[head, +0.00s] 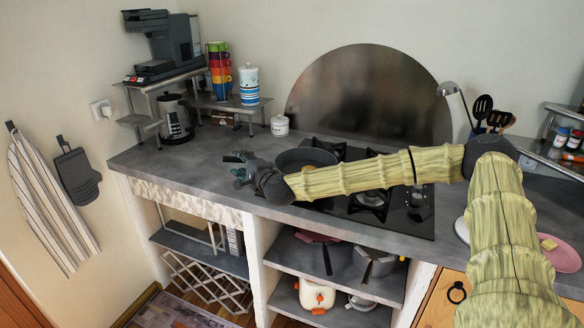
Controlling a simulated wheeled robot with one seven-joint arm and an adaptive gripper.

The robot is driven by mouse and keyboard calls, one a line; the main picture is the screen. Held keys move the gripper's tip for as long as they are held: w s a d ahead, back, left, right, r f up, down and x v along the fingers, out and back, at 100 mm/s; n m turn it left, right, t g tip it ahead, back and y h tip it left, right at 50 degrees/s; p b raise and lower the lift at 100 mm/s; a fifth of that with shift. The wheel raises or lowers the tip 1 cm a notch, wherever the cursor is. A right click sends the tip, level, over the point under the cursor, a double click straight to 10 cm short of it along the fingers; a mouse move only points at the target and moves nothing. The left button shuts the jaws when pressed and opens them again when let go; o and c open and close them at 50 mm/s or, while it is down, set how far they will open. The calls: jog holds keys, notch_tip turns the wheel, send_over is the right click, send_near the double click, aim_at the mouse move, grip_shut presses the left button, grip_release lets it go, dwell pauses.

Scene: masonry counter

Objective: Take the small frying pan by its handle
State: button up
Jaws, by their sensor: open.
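A small dark frying pan (296,156) sits on the left part of the black stove top (424,222). I see nothing between the fingers.
A steel splash plate (362,92) stands behind the stove. A white canister (279,125) stands on the counter behind my gripper. A kettle (174,116) is at the back left. The left counter (165,160) is clear. Pans (374,262) are on the shelf below.

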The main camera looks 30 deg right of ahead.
aim_at(235, 160)
jog(key=shift+w+a+f+p, duration=0.15)
jog(key=shift+w+p, duration=0.2)
jog(key=shift+w, duration=0.4)
jog(key=shift+w+a+f+p, duration=0.15)
jog(key=shift+w+p, duration=0.25)
jog(key=shift+w, duration=0.35)
jog(key=shift+w+a+p, duration=0.15)
jog(key=shift+w+p, duration=0.2)
jog(key=shift+w, duration=0.4)
jog(key=shift+w+f, duration=0.15)
jog(key=shift+w, duration=0.2)
grip_shut()
